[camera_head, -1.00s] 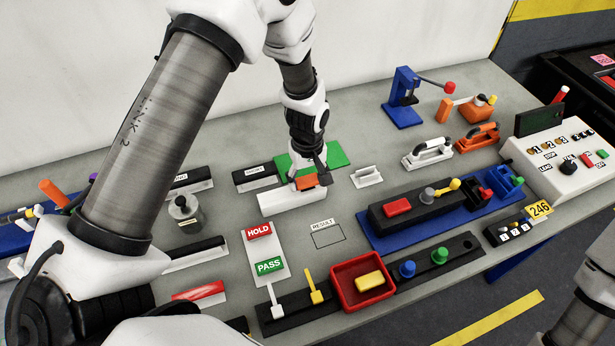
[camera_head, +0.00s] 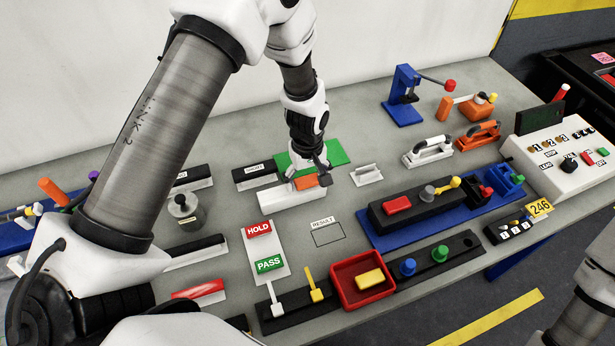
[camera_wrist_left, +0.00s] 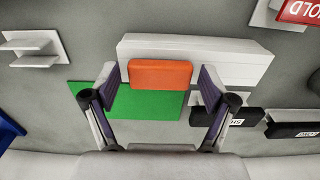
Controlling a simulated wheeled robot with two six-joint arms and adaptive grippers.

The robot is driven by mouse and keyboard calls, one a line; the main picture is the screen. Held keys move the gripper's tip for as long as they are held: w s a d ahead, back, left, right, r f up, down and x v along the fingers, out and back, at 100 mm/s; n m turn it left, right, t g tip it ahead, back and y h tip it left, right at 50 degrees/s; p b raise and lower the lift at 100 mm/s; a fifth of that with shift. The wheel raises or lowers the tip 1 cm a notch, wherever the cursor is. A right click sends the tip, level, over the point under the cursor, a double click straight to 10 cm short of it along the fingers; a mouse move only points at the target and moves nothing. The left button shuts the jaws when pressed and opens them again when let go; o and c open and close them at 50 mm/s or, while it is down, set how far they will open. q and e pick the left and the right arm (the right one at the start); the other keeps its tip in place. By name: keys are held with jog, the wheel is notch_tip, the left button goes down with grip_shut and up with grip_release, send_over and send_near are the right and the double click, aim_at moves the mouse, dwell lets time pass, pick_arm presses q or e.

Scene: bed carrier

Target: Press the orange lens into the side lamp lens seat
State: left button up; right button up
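The orange lens (camera_wrist_left: 160,74) is a small rounded block against the near side of a long white block (camera_wrist_left: 235,62), apparently the side lamp lens seat. In the head view the lens (camera_head: 306,182) sits at the white block (camera_head: 290,198), partly covered by my gripper. My left gripper (camera_wrist_left: 160,82) points down with its fingers on either side of the lens. Narrow gaps show between each finger and the lens, so it is open around it. Whether the lens is fully seated I cannot tell. My right gripper is out of view; only part of my right arm shows.
A green plate (camera_head: 338,153) lies behind the white block, with a small white bracket (camera_head: 366,174) to its right. A black-and-white label stand (camera_head: 256,174) is close on the left. The grey bench is clear around the RESULT outline (camera_head: 328,234).

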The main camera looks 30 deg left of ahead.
aim_at(307, 180)
pick_arm(q)
jog(key=shift+r, duration=0.1)
notch_tip(307, 180, up, 12)
dwell(0.5)
